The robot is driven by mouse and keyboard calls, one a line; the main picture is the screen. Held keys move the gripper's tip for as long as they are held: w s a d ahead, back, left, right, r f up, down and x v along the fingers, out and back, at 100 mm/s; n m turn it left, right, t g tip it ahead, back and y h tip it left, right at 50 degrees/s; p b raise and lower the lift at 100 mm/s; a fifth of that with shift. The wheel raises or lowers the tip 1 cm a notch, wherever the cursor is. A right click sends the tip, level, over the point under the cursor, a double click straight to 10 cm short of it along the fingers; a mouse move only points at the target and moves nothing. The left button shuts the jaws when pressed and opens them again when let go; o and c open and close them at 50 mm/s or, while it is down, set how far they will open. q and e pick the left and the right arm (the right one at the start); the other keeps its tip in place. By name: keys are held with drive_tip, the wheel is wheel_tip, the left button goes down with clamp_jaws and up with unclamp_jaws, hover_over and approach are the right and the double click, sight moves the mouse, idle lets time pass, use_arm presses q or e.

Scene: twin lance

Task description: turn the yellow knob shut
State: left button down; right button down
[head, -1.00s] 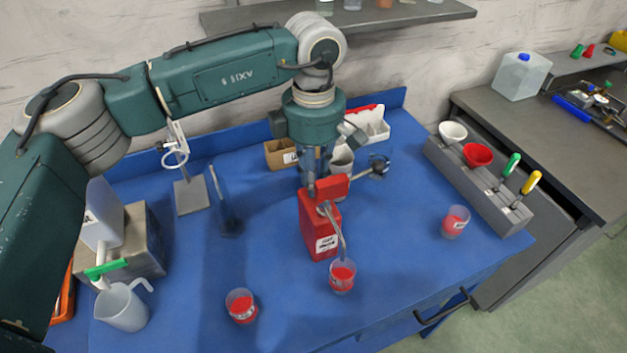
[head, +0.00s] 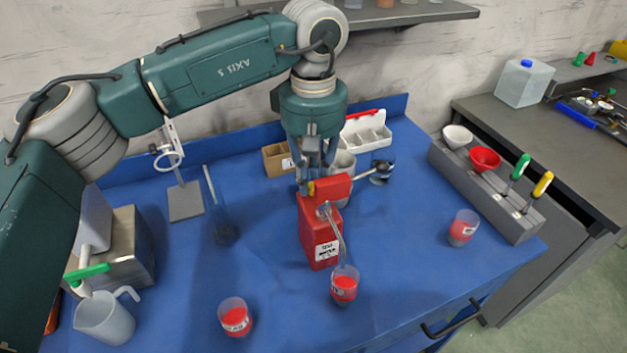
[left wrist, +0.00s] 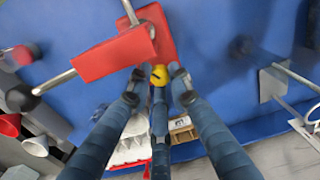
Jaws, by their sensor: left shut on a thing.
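A red can (head: 318,235) stands on the blue bench with a red block (head: 332,188) on top and a bent metal spout (head: 335,230) reaching down over a beaker of red liquid (head: 344,285). The yellow knob (head: 311,189) shows as a small patch at the block's left end. In the left wrist view the yellow knob (left wrist: 160,75) lies between the fingertips, with a dark slot across its face. My left gripper (head: 312,180) comes down from above behind the block and is shut on the knob. The right gripper is not in view.
Two more beakers with red contents (head: 235,317) (head: 463,228) stand at front left and at right. A dark-ended rod (head: 382,168) sticks out right of the block. A rack with funnels and screwdrivers (head: 470,185) borders the right edge.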

use_arm(q)
drive_tip(key=m, duration=0.3)
drive_tip(key=shift+r, duration=0.1)
idle(1.2)
drive_tip(key=c, duration=1.6)
unclamp_jaws()
drive_tip(key=shift+o, duration=0.2)
wheel_tip(320, 180, up, 12)
